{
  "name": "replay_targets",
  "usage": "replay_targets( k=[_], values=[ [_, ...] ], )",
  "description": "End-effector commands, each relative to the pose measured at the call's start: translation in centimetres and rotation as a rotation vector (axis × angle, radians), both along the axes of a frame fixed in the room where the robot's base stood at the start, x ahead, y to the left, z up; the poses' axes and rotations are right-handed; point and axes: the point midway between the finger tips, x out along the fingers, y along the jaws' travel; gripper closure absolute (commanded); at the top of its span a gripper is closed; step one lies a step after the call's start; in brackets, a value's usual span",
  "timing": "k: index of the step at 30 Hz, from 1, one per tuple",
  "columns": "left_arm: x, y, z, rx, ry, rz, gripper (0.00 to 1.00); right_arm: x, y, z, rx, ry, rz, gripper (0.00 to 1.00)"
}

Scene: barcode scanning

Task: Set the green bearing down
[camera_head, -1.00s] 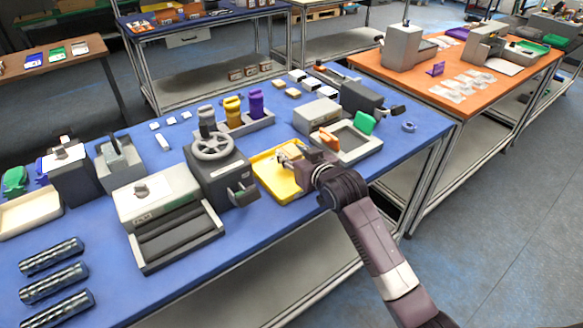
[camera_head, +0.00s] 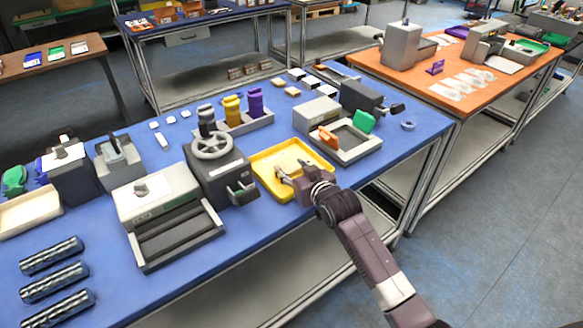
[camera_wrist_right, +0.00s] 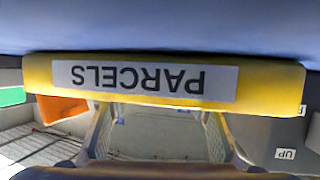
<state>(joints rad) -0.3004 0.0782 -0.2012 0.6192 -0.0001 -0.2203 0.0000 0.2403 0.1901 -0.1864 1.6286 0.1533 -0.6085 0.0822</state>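I cannot make out a green bearing for certain in either view. A green block (camera_head: 364,122) stands at the back right of the grey square frame (camera_head: 372,143); green also shows at the left of the right wrist view (camera_wrist_right: 12,96). My right gripper (camera_head: 287,174) is at the front part of the yellow tray (camera_head: 262,163). Its fingers look spread apart, with nothing visible between them. In the right wrist view the yellow tray wall with an upside-down PARCELS label (camera_wrist_right: 145,79) crosses the picture. My left gripper is not in view.
A grey machine with a handwheel (camera_head: 213,147) stands left of the tray. The grey frame with an orange piece (camera_head: 328,136) is to the right. Bare blue table (camera_head: 400,155) lies at the right.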

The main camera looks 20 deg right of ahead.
Motion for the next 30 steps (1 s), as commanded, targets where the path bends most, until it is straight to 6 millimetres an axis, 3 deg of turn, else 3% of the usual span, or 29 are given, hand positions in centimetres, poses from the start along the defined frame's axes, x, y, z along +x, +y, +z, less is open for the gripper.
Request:
replay_targets(
  k=[14,30],
  values=[
    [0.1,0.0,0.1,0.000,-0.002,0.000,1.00,-0.6,-0.1,0.5,0.000,-0.001,0.000,0.47],
    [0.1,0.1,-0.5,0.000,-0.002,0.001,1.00,-8.9,-1.4,3.5,0.000,0.000,0.000,0.47]
  ],
)
